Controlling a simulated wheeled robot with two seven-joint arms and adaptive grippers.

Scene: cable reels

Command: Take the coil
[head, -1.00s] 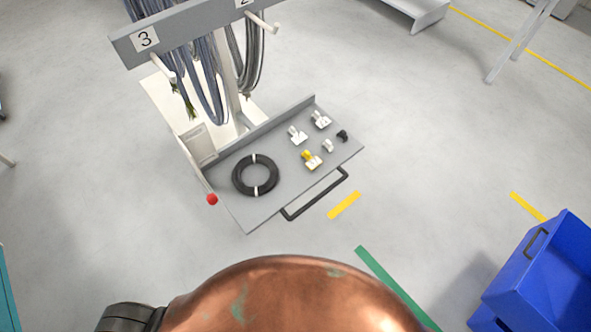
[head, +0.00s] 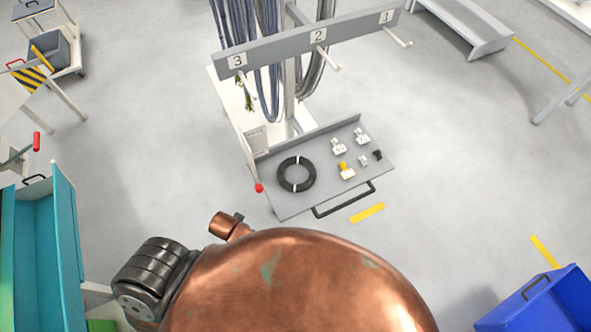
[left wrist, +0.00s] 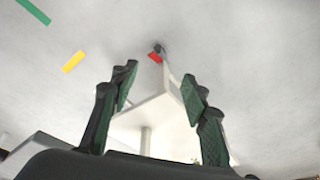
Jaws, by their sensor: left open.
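The black coil (head: 297,174), bound with white ties, lies flat on the left part of the grey tray (head: 290,205) of the cable rack. My left gripper (left wrist: 156,95) shows in the left wrist view, open with nothing between its fingers. Beyond its fingers are a white panel (left wrist: 158,116) and a red knob (left wrist: 155,57); the coil is not visible there. In the head view my left arm is at the bottom left, and its gripper is not seen. My right gripper is in neither view.
Several small connectors (head: 347,171) sit on the tray right of the coil. A black handle (head: 343,200) runs along its front. Cables (head: 262,50) hang from the numbered bar (head: 318,37) above. A blue bin (head: 550,300) stands bottom right, a teal cart (head: 68,250) at left. Floor between is open.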

